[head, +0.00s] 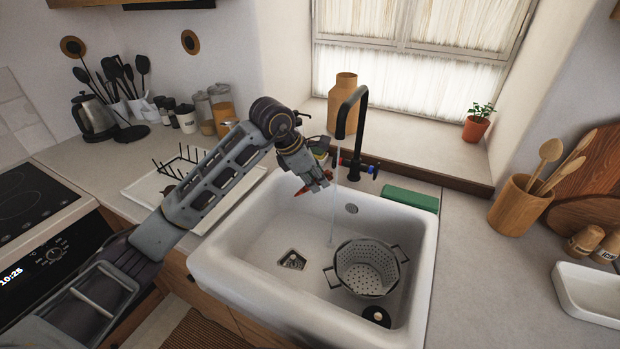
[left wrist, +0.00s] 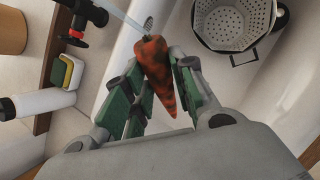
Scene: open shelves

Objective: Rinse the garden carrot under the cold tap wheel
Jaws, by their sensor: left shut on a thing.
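My left gripper (head: 318,182) is over the back left of the white sink, shut on the carrot. The carrot (left wrist: 156,70) is orange with dark, dirty-looking patches; it sits between the green-padded fingers (left wrist: 158,95). In the head view only a small part of it shows. The black tap (head: 362,120) runs; a thin water stream (head: 333,212) falls beside the gripper. In the left wrist view the stream (left wrist: 122,16) comes close to the carrot's thick end; I cannot tell if it touches. The tap has a blue-marked wheel (head: 346,163) and a red-marked one. My right gripper is out of view.
A grey colander (head: 368,268) stands in the sink (head: 260,245), right of the drain. A green cloth or tray (head: 411,199) lies at the back right rim. A drying rack with a tray is left of the sink. The sink's front left is clear.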

